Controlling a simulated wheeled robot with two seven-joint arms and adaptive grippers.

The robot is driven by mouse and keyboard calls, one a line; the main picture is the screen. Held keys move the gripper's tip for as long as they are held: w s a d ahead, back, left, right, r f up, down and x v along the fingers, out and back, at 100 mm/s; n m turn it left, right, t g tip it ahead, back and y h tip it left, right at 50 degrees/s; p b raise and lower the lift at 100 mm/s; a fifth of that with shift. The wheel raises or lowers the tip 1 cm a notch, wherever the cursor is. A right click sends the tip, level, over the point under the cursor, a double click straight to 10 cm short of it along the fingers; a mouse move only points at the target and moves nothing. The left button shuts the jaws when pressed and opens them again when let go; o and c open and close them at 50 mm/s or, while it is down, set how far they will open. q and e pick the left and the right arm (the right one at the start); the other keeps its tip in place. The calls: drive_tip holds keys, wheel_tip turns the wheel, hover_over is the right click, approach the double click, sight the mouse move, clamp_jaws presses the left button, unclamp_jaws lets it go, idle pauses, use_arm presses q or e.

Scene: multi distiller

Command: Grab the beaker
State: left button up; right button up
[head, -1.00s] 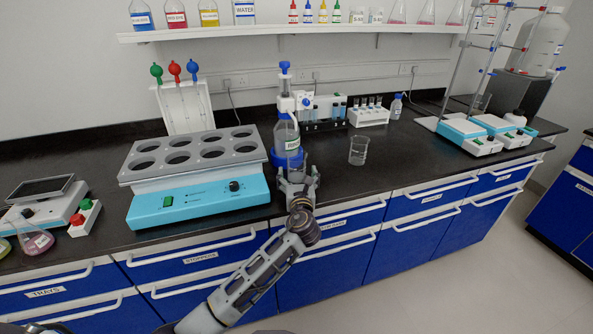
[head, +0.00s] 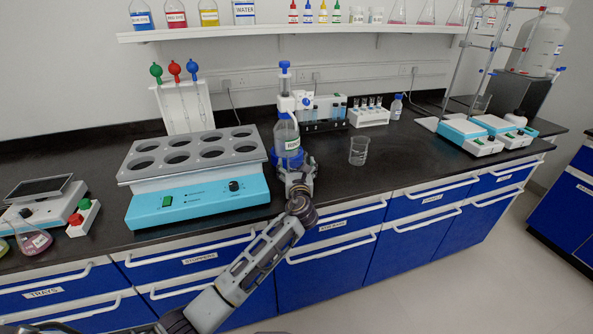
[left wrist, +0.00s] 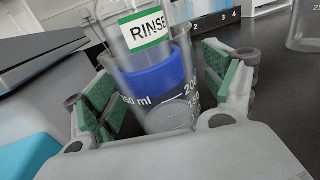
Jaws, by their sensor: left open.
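A clear glass beaker with white volume marks (left wrist: 172,112) stands upright between the fingers of my left gripper (left wrist: 163,88) in the left wrist view. The gripper is open, with one green-padded finger on each side; I cannot tell if either touches the glass. Directly behind the beaker is a dispenser bottle labelled RINSE (left wrist: 150,32) with a blue band. In the head view my left gripper (head: 297,168) is at the front of this bottle (head: 286,133) and hides most of that beaker. Another beaker (head: 358,151) stands apart to the right. My right gripper is not in view.
A blue-and-grey block with round holes (head: 195,178) stands close to the left of the gripper. A tube rack (head: 369,116) and a small bottle (head: 396,107) stand behind at the right. The black bench top (head: 420,150) is clear right of the second beaker.

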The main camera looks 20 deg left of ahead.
sight(296, 154)
use_arm(q)
drive_tip(key=shift+c, duration=0.3)
drive_tip(key=c, duration=1.2)
drive_tip(key=shift+r, duration=0.15)
drive_tip(key=shift+s+d+r+p, duration=0.15)
drive_tip(key=shift+r+p, duration=0.15)
drive_tip(key=shift+r, duration=1.05)
drive_tip(key=shift+r+p, duration=0.85)
drive_tip(key=shift+r, duration=1.35)
drive_tip(key=d+v, duration=0.2)
drive_tip(key=v, duration=0.7)
drive_tip(key=w+d+p+v, duration=0.1)
drive_tip(key=d+v, duration=0.1)
drive_tip(key=v, duration=0.8)
drive_tip(key=shift+w+f, duration=0.15)
drive_tip(key=shift+w, duration=0.1)
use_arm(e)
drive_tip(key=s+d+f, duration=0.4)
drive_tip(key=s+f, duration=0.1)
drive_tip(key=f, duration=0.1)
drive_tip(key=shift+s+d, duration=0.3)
